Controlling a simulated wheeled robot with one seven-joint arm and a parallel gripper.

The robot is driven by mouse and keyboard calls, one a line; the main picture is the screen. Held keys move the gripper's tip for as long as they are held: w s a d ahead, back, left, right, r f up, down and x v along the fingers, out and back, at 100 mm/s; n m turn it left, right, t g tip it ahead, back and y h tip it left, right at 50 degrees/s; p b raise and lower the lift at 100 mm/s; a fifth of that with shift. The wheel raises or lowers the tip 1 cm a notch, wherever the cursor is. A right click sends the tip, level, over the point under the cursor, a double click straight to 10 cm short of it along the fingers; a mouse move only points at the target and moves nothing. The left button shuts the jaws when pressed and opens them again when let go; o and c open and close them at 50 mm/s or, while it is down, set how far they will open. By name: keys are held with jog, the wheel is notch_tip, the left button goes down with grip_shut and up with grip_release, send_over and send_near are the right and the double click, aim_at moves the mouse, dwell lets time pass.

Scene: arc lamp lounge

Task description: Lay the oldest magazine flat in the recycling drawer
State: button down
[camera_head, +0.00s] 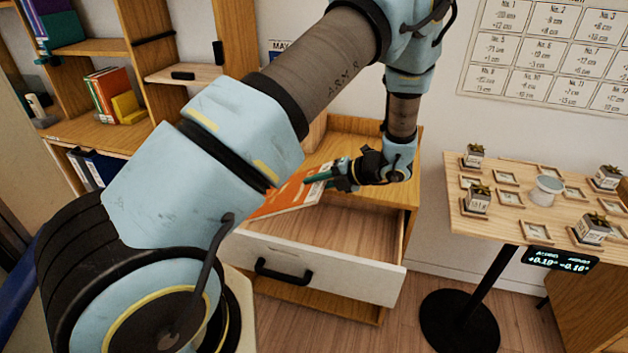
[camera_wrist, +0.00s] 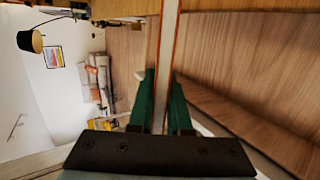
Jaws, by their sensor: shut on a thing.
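An orange magazine (camera_head: 293,192) with a white cover patch is held at one edge by my gripper (camera_head: 331,175). It hangs tilted over the left part of an open wooden drawer (camera_head: 345,223) with a white front and black handle. In the wrist view the magazine (camera_wrist: 168,60) shows edge-on between the green fingers of my gripper (camera_wrist: 160,95), which are shut on it. The drawer floor (camera_wrist: 240,60) lies to its right there, bare where I see it. My arm hides part of the magazine's left side, and I cannot read its date.
A small wooden table (camera_head: 540,192) on a black pole stands at right with potted plants and small frames. Shelves (camera_head: 95,130) with books and binders stand at left. A chart (camera_head: 550,50) hangs on the wall. Floor before the drawer looks clear.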

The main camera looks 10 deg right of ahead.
notch_tip(320, 180, down, 14)
jog(key=b, duration=1.2)
jog(key=shift+f, duration=0.6)
jog(key=c, duration=0.8)
grip_release()
jog(key=b+v, duration=0.2)
jog(key=v, duration=0.9)
jog(key=shift+f, duration=0.1)
